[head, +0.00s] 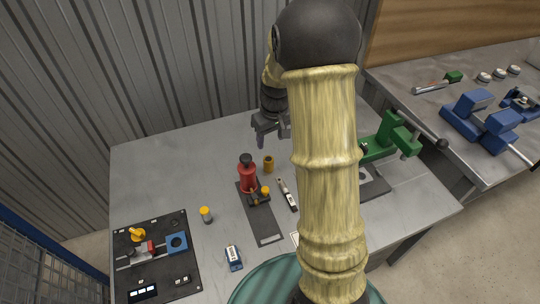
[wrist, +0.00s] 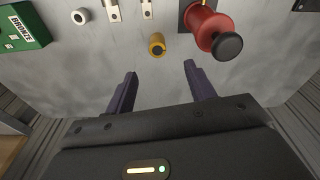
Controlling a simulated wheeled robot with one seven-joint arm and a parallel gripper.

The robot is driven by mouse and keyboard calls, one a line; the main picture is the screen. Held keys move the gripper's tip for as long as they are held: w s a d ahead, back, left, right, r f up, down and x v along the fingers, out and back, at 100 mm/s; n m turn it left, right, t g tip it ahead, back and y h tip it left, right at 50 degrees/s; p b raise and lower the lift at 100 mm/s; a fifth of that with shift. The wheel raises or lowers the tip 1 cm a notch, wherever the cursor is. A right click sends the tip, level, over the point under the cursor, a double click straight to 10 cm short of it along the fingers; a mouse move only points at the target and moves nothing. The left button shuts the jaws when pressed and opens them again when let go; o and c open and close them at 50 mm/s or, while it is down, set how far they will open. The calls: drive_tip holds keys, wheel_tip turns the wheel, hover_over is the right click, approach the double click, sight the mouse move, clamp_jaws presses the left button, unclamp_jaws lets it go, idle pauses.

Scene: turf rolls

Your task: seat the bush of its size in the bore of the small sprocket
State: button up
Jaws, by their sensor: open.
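My gripper (head: 270,128) is open and empty above the back of the grey bench; its two dark fingers spread apart in the wrist view (wrist: 160,70). A brass-coloured bush (wrist: 157,44) stands just beyond the fingertips in that view, apart from them. What looks like the same bush (head: 268,164) shows in the head view, beside the red tool. A pale grey ring-shaped piece (wrist: 79,17) with a dark bore lies farther left in the wrist view. I cannot make out the small sprocket in either view; my arm hides part of the bench.
A red tool with a black knob (head: 247,174) stands near the bush and shows in the wrist view (wrist: 205,28). A green box marked BRONZE (wrist: 25,27) is at left there. A green press (head: 390,138) stands right of my arm. A black panel (head: 155,258) lies front left.

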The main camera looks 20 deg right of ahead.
drive_tip(key=s+a+r+m, duration=0.1)
drive_tip(key=s+a, duration=0.2)
drive_tip(key=s, duration=0.5)
drive_tip(key=s+a+r+m+t, duration=0.1)
drive_tip(key=s+a, duration=0.3)
drive_tip(key=s, duration=0.5)
drive_tip(key=shift+s+a+r, duration=0.2)
drive_tip(key=shift+a+r, duration=0.1)
drive_tip(key=shift+r, duration=0.45)
drive_tip(key=shift+c, duration=0.4)
